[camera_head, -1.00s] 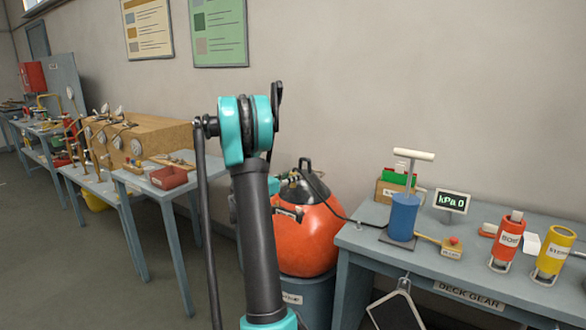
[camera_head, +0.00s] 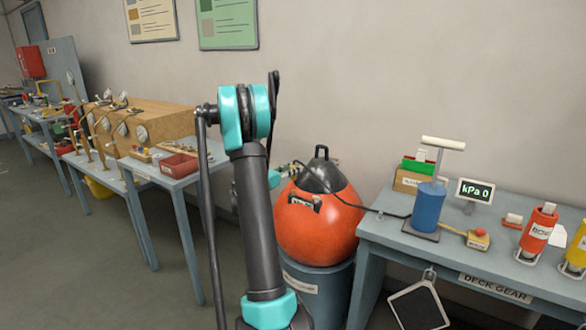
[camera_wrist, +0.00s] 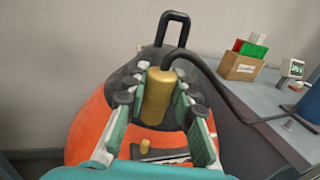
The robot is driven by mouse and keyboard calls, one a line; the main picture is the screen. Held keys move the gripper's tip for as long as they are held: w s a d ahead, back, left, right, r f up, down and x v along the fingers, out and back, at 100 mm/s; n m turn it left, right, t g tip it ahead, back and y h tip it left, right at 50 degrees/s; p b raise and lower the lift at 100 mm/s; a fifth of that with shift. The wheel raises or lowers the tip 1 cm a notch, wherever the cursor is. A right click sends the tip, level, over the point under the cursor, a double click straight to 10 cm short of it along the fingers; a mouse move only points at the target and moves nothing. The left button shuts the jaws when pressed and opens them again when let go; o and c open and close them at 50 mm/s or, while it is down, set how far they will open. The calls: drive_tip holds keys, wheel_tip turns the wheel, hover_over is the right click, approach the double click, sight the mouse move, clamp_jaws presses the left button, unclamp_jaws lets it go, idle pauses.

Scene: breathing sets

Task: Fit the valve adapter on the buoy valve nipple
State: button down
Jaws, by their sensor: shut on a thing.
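My gripper (camera_wrist: 160,95) is shut on the brass valve adapter (camera_wrist: 157,100), a gold cylinder with a black hose (camera_wrist: 215,80) leaving its top. The orange and black buoy (camera_head: 318,225) sits on a blue-grey stand; in the wrist view it fills the space behind the adapter. A small brass stub (camera_wrist: 145,145), which looks like the valve nipple, shows below the adapter and apart from it in the picture, beside a dark plate. The exact gap cannot be told. In the head view my arm hides most of the gripper.
A blue hand pump (camera_head: 428,207) and a kPa display (camera_head: 474,191) reading 0 stand on the deck gear table (camera_head: 390,235) at right. The hose runs to the pump. Tables with brass fittings and a red tray (camera_head: 180,165) stand at left.

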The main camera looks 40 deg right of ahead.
sight(291, 178)
drive_tip(key=shift+f, duration=1.95)
drive_tip(key=shift+f, duration=1.65)
drive_tip(key=c, duration=1.2)
unclamp_jaws()
drive_tip(key=a, duration=0.4)
drive_tip(key=s+a, duration=0.1)
drive_tip(key=a, duration=0.7)
drive_tip(key=shift+s, duration=0.35)
